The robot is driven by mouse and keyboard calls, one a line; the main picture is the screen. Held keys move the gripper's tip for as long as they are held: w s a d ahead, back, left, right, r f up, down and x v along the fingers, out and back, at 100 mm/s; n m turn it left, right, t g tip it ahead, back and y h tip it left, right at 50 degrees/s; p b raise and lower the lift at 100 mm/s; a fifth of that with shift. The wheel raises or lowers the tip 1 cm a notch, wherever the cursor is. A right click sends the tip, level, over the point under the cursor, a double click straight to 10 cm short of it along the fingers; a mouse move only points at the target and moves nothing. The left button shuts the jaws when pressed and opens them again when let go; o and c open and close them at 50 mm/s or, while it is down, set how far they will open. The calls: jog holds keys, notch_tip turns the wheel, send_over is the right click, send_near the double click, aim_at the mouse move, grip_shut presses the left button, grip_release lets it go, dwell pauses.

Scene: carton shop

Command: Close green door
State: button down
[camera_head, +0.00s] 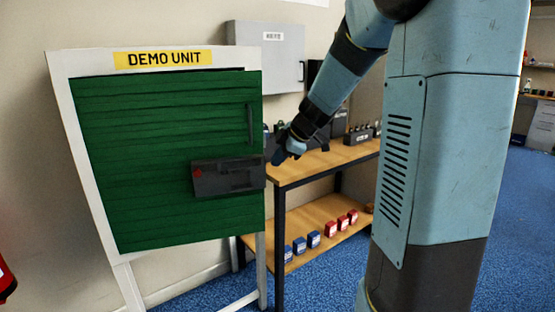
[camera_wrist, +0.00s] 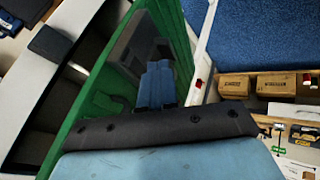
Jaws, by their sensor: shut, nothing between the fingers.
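The green door (camera_head: 150,160) hangs in a white frame (camera_head: 85,200) under a yellow "DEMO UNIT" sign (camera_head: 163,59). It has a dark upright handle (camera_head: 250,124) near its right edge and a dark lock box (camera_head: 225,178) with a red spot below it. The door covers part of the frame's right post; I cannot tell how wide any gap is. My gripper (camera_head: 279,156) is shut and empty, just right of the door's edge. In the wrist view, the blue fingers (camera_wrist: 157,84) are together before the green door (camera_wrist: 177,35). Contact cannot be judged.
A wooden workbench (camera_head: 320,163) stands behind my gripper, with dark items on top and several blue and red boxes on its lower shelf (camera_head: 325,228). A grey cabinet (camera_head: 275,65) hangs on the wall. Blue carpet (camera_head: 520,210) is clear at the right.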

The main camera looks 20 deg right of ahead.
aim_at(259, 173)
jog(key=x, duration=0.3)
jog(key=w+x, duration=0.1)
jog(key=x, duration=0.5)
jog(key=shift+w+d+r, duration=0.25)
jog(key=shift+w+r, duration=0.05)
jog(key=shift+r, duration=0.1)
jog(key=shift+w, duration=0.95)
